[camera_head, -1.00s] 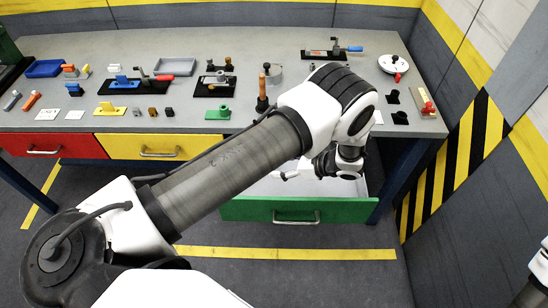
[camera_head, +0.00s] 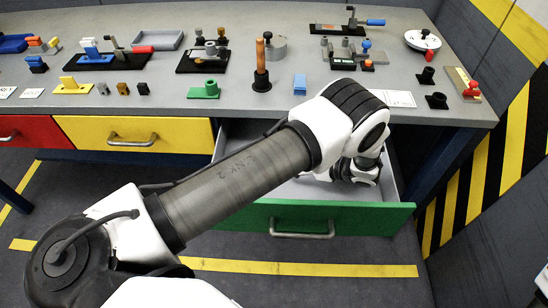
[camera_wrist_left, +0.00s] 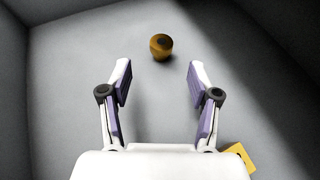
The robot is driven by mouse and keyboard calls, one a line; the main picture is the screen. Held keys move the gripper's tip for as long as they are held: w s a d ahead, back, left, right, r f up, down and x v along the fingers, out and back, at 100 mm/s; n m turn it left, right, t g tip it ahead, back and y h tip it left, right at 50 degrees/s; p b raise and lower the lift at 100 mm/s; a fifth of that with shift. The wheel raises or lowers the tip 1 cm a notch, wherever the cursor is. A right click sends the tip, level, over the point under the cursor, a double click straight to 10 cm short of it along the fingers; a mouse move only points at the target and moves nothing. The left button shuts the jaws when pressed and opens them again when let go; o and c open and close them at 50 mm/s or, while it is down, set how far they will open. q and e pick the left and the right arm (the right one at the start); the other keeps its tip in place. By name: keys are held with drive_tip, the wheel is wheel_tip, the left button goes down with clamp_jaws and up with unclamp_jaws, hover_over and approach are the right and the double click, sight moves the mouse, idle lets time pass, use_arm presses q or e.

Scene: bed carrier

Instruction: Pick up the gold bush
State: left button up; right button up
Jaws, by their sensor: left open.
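The gold bush (camera_wrist_left: 161,46) is a small round gold-brown piece with a dark hole in its top. In the left wrist view it stands on the grey drawer floor, just beyond my fingertips and roughly centred between them. My left gripper (camera_wrist_left: 160,78) is open and empty, and the bush is not between its fingers. In the head view my left gripper (camera_head: 355,172) is down inside the open green drawer (camera_head: 345,217), partly covered by my own arm. The bush is hidden there. My right gripper is not in view.
Grey drawer walls rise around my left gripper. A yellow piece (camera_wrist_left: 240,156) lies beside it at the lower right of the wrist view. The workbench top (camera_head: 150,104) above holds several parts, including a wooden-handled tool (camera_head: 261,70) and a green block (camera_head: 205,90).

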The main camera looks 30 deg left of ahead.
use_arm(q)
drive_tip(key=shift+s+a+f, duration=0.1)
drive_tip(key=shift+a, duration=0.25)
drive_tip(key=p+x, duration=0.2)
drive_tip(key=x, duration=0.4)
drive_tip(key=shift+a+p, duration=0.3)
drive_tip(key=shift+p, duration=0.05)
drive_tip(key=shift+a+f, duration=0.2)
drive_tip(key=shift+a, duration=0.05)
clamp_jaws()
